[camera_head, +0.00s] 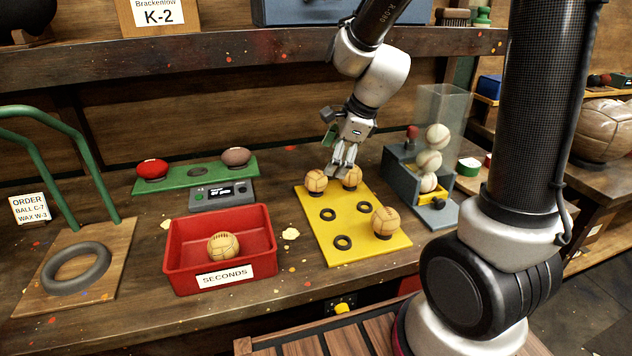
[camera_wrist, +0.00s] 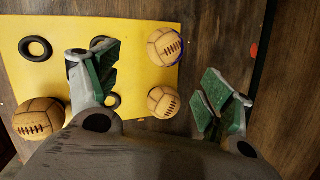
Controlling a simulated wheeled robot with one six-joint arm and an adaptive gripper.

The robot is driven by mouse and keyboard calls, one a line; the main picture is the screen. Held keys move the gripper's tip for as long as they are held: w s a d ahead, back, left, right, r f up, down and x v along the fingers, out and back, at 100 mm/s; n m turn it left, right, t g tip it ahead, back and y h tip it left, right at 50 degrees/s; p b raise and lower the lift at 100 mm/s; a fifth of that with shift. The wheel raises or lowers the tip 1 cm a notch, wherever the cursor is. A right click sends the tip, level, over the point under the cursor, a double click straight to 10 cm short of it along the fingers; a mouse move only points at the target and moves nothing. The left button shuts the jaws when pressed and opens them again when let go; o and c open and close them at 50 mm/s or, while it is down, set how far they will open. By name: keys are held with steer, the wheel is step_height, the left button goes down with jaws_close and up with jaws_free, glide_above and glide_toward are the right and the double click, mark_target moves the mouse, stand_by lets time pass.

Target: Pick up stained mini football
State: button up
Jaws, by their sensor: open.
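Three tan laced mini footballs sit on the yellow board: the back-left ball (camera_head: 316,181), the back-right ball (camera_head: 351,178) and a front-right ball (camera_head: 385,221). In the wrist view, the back-left ball (camera_wrist: 163,45) has a dark blue mark on its right edge, which looks like a stain. The back-right ball (camera_wrist: 163,102) shows no clear mark there and appears between my fingers. My gripper (camera_head: 342,171) is open and empty, above the back of the board, partly covering the back-right ball in the head view. It also shows in the wrist view (camera_wrist: 158,90).
A red SECONDS bin (camera_head: 180,262) holds another tan ball (camera_head: 223,246). A grey dispenser (camera_head: 408,172) with stacked pale balls stands right of the board. Black rings (camera_head: 343,242) lie on the board.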

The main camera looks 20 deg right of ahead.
mark_target(321, 173)
steer(key=shift+w+a+f+m, duration=0.25)
steer(key=shift+w+f+m, duration=0.25)
steer(key=shift+f, duration=0.15)
steer(key=shift+w+a+f+m, duration=0.2)
steer(key=shift+w+f+m, duration=0.2)
steer(key=shift+f+m, duration=0.15)
steer(key=x, duration=0.7)
steer(key=shift+w+a+f, duration=0.15)
steer(key=c, duration=1.2)
